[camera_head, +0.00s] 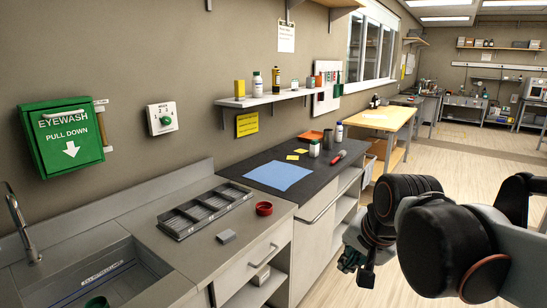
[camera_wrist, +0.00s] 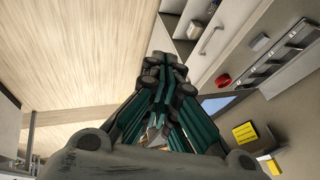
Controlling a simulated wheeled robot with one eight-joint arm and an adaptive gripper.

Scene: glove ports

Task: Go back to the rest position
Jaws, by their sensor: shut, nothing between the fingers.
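My gripper (camera_head: 357,268) hangs at the end of my folded arm in the right half of the head view. It is in front of the counter's cupboards and clear of the counter top. In the wrist view my gripper (camera_wrist: 166,62) points away from the camera with its dark green fingers drawn together. It is shut and holds nothing. Wooden floor and open cupboard shelves show beyond the fingertips.
A sink (camera_head: 150,290) is at lower left. A green eyewash box (camera_head: 62,140) hangs on the wall. Open floor (camera_head: 470,165) lies at the right.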

